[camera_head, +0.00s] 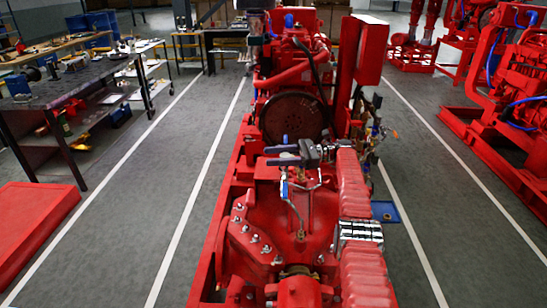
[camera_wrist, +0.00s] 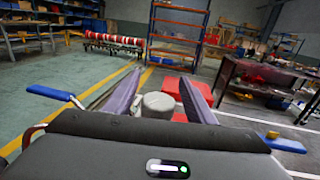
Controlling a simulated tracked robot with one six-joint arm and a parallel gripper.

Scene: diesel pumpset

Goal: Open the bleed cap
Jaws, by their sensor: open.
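In the wrist view, a pale grey round cap (camera_wrist: 158,104), which looks like the bleed cap, stands between the two purple fingers of my gripper (camera_wrist: 161,78). The fingers are apart, with a visible gap to the cap on the right; contact on the left cannot be told. In the head view, my gripper (camera_head: 269,156) points left above the red pump casing, with its fingers spread. The cap cannot be made out there.
A valve with a blue lever (camera_head: 284,187) and thin pipe stands just below my gripper. Blue handles show at the left (camera_wrist: 55,92) and right (camera_wrist: 271,135) in the wrist view. The red engine (camera_head: 292,85) stands behind.

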